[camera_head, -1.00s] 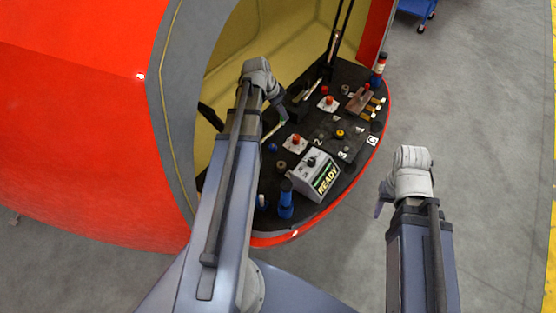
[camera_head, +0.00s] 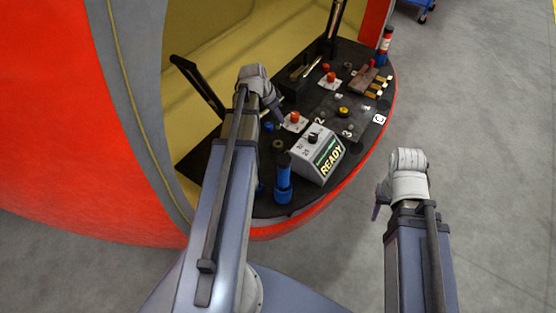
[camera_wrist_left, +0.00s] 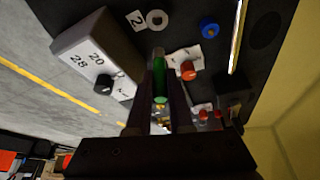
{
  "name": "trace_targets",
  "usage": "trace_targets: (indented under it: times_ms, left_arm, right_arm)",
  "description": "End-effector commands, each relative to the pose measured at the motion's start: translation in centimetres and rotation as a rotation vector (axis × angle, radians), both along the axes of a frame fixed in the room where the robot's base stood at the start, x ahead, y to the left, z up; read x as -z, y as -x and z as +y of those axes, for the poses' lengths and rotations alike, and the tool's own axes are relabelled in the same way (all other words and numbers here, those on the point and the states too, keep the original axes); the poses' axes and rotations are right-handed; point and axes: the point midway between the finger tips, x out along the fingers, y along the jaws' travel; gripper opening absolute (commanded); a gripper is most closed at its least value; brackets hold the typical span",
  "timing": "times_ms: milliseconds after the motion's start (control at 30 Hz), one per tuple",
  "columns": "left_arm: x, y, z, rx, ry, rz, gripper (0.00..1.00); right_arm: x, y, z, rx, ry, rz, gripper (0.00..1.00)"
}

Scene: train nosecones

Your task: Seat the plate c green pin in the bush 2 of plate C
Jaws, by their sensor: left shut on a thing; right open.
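The green pin (camera_wrist_left: 159,80) is between the two fingers of my left gripper (camera_wrist_left: 160,95) in the left wrist view, shut on it. In the head view my left gripper (camera_head: 279,118) is above the dark deck, close to the near orange button (camera_head: 293,118); the pin is hard to make out there. Plate C (camera_head: 357,118) lies to its right, with a C tag (camera_head: 379,118) and a 2 tag (camera_head: 320,121). I cannot clearly tell bush 2 there. My right gripper (camera_head: 377,208) is open and empty, off the deck's right edge.
A grey box with a dial and READY sign (camera_head: 318,154) stands beside my left gripper. A blue cylinder (camera_head: 283,180) stands in front. The left wrist view shows a grey ring (camera_wrist_left: 157,19) beside a 2 tag (camera_wrist_left: 137,19), and a blue ring (camera_wrist_left: 209,28).

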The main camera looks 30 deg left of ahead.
Motion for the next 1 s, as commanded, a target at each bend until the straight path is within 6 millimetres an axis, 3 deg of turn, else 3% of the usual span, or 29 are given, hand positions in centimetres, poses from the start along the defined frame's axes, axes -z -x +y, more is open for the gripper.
trace_targets:
  times_ms: [33, 367, 733, 1000]
  left_arm:
    - [1.3, 0.0, 0.0, -0.002, 0.000, 0.000, 0.00]
    - [2.1, 0.0, 0.0, -0.007, 0.000, 0.000, 0.00]
    - [7.3, 0.0, 0.0, -0.007, 0.000, 0.000, 0.00]
    - [7.6, 0.0, 0.0, -0.007, 0.000, 0.000, 0.00]
  right_arm:
    - [1.3, 0.0, 0.0, 0.000, 0.000, 0.000, 0.50]
    - [2.1, 0.0, 0.0, 0.000, 0.000, 0.000, 0.50]
    - [7.3, 0.0, 0.0, -0.001, 0.000, 0.000, 0.50]
    - [7.7, 0.0, 0.0, -0.001, 0.000, 0.000, 0.50]
